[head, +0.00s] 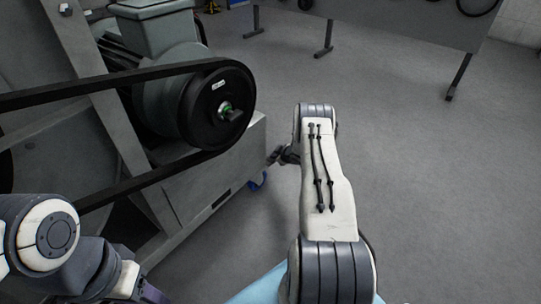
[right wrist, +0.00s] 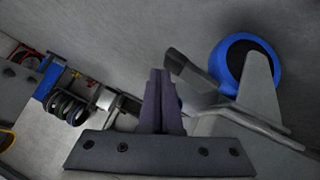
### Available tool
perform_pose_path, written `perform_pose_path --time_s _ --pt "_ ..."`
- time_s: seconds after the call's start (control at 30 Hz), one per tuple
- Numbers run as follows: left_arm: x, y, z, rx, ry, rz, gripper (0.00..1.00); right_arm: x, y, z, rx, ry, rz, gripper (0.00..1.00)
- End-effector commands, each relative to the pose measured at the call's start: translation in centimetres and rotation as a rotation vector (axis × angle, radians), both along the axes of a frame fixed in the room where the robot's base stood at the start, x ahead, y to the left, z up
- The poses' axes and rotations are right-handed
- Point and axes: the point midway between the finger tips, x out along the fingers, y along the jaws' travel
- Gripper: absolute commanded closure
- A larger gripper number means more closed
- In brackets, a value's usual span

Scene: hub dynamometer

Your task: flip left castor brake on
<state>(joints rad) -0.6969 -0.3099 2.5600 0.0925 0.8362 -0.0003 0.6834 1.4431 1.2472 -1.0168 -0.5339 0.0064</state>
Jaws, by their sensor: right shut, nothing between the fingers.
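The castor with its blue wheel (right wrist: 277,79) and grey fork (right wrist: 262,95) is at the upper right in the right wrist view. A flat lever with a dark end (right wrist: 188,73), seemingly its brake, reaches left from the castor. My right gripper (right wrist: 160,78) is shut and empty, its fingertips just left of the lever's dark end; I cannot tell whether they touch. In the head view the blue castor (head: 258,181) peeks from under the machine's corner, with my right gripper (head: 277,156) beside it. My left gripper (head: 152,292) is partly cut off at the bottom.
The dynamometer frame (head: 233,160) with its black pulley (head: 217,108) and belt (head: 130,77) fills the left of the head view. A grey table (head: 420,22) stands at the back right. The floor (head: 430,190) to the right is clear.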

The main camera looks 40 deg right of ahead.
Motion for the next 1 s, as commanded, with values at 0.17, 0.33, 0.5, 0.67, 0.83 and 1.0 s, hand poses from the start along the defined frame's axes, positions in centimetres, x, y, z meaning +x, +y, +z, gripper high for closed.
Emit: perform_pose_path --time_s 0.17,0.33,0.5,0.67,0.83,1.0 --pt "0.00 0.00 -0.30 0.000 0.000 0.000 0.48 0.06 -0.22 -0.66 -0.002 0.000 0.001 1.00" --pt "0.00 0.00 -0.40 0.000 0.000 0.000 0.48 0.03 -0.30 -1.00 -0.001 0.001 0.002 1.00" --pt "0.00 0.00 -0.44 0.000 0.000 0.000 0.48 -0.01 -0.36 -1.13 -0.001 0.001 0.000 1.00" --pt "0.00 0.00 -0.44 0.000 0.000 0.000 0.48 -0.05 -0.40 -1.18 0.000 0.001 0.000 1.00" --pt "0.00 0.00 -0.45 0.000 0.000 0.000 0.48 -0.09 -0.41 -1.22 0.000 0.002 0.000 1.00" --pt "0.00 0.01 -0.09 0.000 0.000 0.000 0.48 -0.01 -0.36 -0.76 -0.001 0.002 0.001 1.00"
